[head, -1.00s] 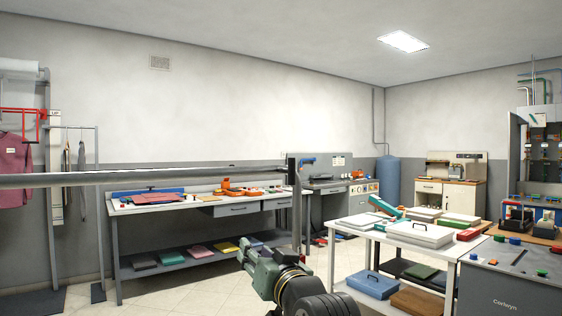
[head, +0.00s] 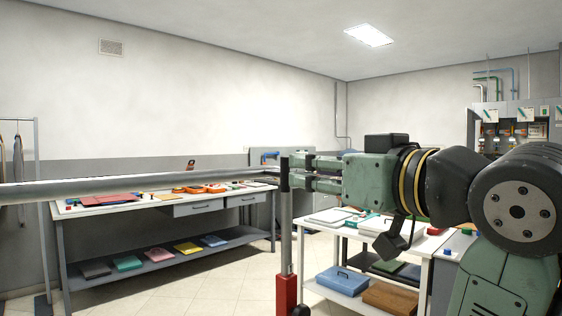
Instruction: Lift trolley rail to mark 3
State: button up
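The trolley rail (head: 130,189) is a long grey horizontal bar running from the left edge to a dark upright post (head: 285,210) near the middle of the head view. The post's lower part has a red block (head: 286,293). My gripper (head: 297,171) points left at the post's top, at about the rail's height. Its two green fingers are spread one above the other with a gap between them. I cannot tell whether the fingertips touch the post or the rail. No numbered mark can be read.
A long workbench (head: 185,212) with a lower shelf stands behind the rail. A white table (head: 322,229) stands right of the post, partly behind my arm. A blue case (head: 342,281) is on its lower shelf. Tiled floor is open between them.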

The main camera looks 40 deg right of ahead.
aim_at(288, 167)
jog(key=w, duration=0.2)
jog(key=w+p, duration=0.1)
jog(key=w, duration=0.2)
jog(key=w+d+p, duration=0.1)
jog(key=w, duration=0.2)
jog(key=shift+w, duration=0.15)
grip_shut()
dwell(0.6)
